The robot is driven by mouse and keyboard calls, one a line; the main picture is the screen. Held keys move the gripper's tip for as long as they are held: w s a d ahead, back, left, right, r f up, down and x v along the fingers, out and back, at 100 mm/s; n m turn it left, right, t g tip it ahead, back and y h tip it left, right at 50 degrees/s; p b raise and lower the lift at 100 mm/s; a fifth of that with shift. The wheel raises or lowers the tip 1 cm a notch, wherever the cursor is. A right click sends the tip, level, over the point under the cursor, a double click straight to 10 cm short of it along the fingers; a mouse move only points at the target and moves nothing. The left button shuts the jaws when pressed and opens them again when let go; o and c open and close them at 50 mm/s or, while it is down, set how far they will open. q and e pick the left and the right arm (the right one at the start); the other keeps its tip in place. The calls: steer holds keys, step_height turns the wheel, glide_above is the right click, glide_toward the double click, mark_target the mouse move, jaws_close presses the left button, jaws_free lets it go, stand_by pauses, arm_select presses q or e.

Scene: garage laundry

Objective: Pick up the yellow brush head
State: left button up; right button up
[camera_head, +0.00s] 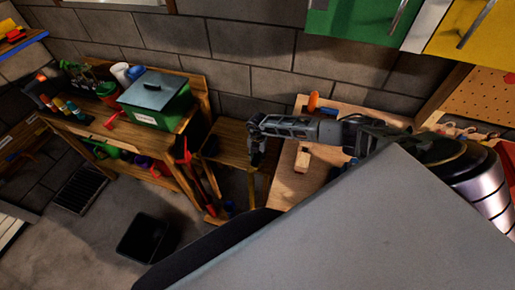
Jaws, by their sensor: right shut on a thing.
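My right gripper (257,159) is at the end of my right arm, which reaches in from the right. It points down over the front part of a small wooden table (226,143). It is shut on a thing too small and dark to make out. I cannot pick out the yellow brush head for certain anywhere. A narrow yellowish upright strip shows just below the gripper, and it may be a table leg. My left gripper is not in view.
A wooden workbench (325,178) at the right bears a wooden block (302,160) and an orange object (313,102). A shelf at the left bears a green box (157,100) with a grey lid, and bottles. A dark flat object (143,238) lies on the floor. My grey body hides the lower right.

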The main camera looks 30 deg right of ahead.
steer(key=shift+r+b, duration=0.3)
steer(key=shift+r, duration=4.7)
steer(key=shift+s+a+p, duration=0.15)
steer(key=shift+s+p, duration=0.1)
steer(key=shift+p, duration=0.1)
